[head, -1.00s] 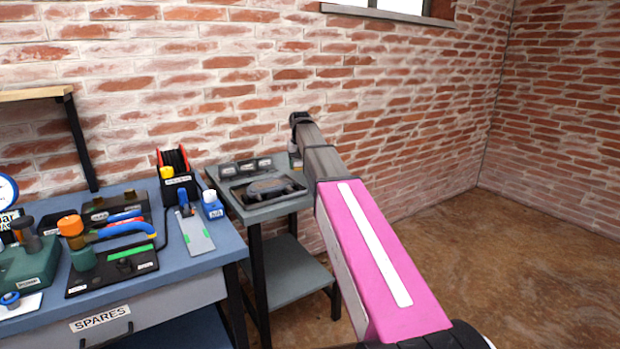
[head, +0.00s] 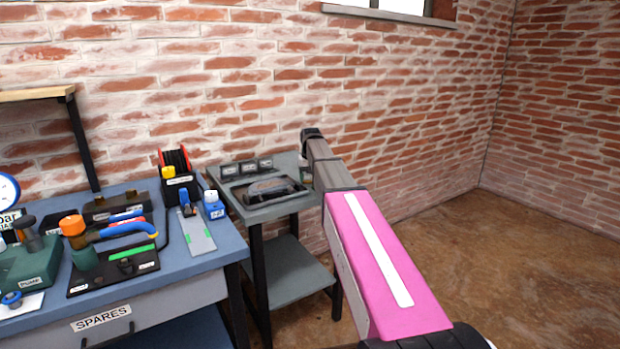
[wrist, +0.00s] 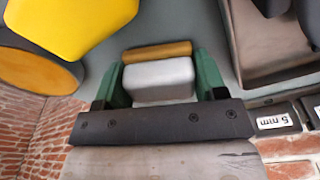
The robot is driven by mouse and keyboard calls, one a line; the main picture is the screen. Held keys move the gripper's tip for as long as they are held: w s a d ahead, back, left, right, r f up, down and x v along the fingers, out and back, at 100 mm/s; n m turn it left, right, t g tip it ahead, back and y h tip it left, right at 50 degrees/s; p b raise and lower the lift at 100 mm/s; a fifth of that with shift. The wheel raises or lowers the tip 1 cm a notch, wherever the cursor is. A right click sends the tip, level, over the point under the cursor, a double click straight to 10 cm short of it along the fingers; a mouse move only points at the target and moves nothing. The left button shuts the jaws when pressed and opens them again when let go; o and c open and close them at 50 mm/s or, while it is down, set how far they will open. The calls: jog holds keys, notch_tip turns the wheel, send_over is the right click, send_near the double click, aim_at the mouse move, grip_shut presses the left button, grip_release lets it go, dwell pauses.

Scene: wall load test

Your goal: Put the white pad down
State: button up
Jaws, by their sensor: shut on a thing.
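The white pad (wrist: 158,82) is a pale rounded block seen in the wrist view. My gripper (wrist: 160,76) is shut on it, with a green finger pressed to each side. A tan strip (wrist: 157,51) lies along the pad's far edge; I cannot tell whether it is part of the pad. A grey surface lies behind the pad, and I cannot tell whether the pad touches it. In the head view my arm reaches to the right back part of the small grey table (head: 265,212), and it mostly hides the gripper and pad.
A dark tray (head: 268,190) and a row of small labelled blocks (head: 246,168) are on the small table. A yellow object (wrist: 75,25) is close to the gripper in the wrist view. A crowded blue bench (head: 205,262) stands left. The brick wall is close behind.

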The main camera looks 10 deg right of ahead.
aim_at(311, 175)
jog(key=shift+f, duration=0.1)
jog(key=o, duration=1)
jog(key=shift+f, duration=0.1)
jog(key=shift+o, duration=0.2)
notch_tip(311, 175, up, 12)
jog(key=s, duration=0.1)
jog(key=shift+s, duration=0.25)
